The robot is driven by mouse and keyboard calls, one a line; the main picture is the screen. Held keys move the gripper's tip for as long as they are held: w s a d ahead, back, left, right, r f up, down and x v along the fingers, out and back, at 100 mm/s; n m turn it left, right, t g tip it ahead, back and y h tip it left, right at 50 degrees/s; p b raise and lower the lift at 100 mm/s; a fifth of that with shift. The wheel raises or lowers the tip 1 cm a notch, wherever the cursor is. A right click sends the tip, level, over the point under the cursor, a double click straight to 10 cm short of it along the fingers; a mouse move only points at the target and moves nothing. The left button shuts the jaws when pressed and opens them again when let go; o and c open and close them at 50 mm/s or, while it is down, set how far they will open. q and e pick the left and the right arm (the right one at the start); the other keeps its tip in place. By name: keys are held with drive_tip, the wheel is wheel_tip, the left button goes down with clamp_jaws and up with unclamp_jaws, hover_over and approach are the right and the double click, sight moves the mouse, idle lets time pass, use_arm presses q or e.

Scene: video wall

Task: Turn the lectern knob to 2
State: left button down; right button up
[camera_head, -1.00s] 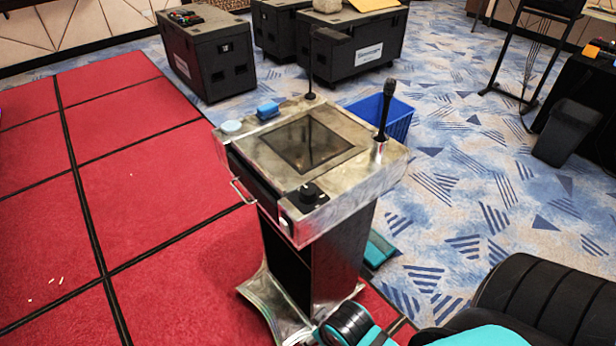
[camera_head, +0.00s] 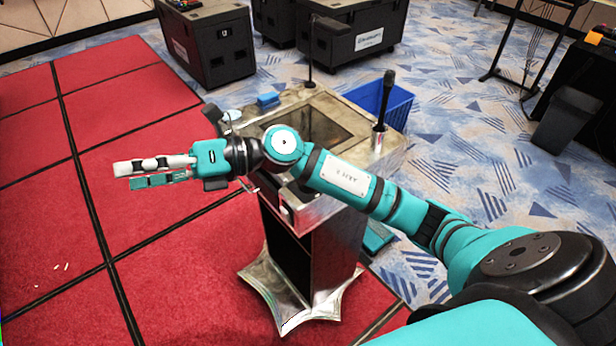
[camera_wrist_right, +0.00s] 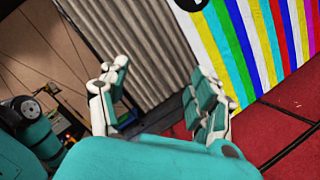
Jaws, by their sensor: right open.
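The metal lectern (camera_head: 325,236) stands at the middle of the head view, with a dark inset screen (camera_head: 318,128) in its top. My right arm crosses in front of the lectern and covers the near part of the top, so the knob is hidden. My right gripper (camera_head: 125,174) is out past the lectern's left side, above the red carpet, pointing left. It is open and empty; its two spread fingers also show in the right wrist view (camera_wrist_right: 160,105). The lectern is not visible in the wrist view. My left gripper is not in view.
A microphone (camera_head: 384,100) and a thin lamp (camera_head: 312,50) rise from the lectern top, with a blue block (camera_head: 268,99) at its far edge. A blue crate (camera_head: 385,104) stands behind it. Black cases (camera_head: 205,45) are at the back.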

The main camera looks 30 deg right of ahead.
drive_tip(key=w+d+f+n+g+h, duration=0.3)
drive_tip(key=d+f+n+h, duration=0.3)
drive_tip(key=d+f+h, duration=0.45)
drive_tip(key=d+r+m+g+h, duration=0.15)
drive_tip(key=d+h, duration=0.25)
drive_tip(key=d, duration=0.7)
drive_tip(key=d+r+h, duration=0.3)
drive_tip(key=d+h, duration=0.2)
drive_tip(key=d, duration=0.5)
drive_tip(key=shift+y, duration=0.25)
wheel_tip(320, 180, down, 16)
drive_tip(key=p, duration=0.3)
drive_tip(key=shift+w+d+f, duration=0.1)
drive_tip(key=shift+w, duration=0.05)
drive_tip(key=shift+f, duration=0.6)
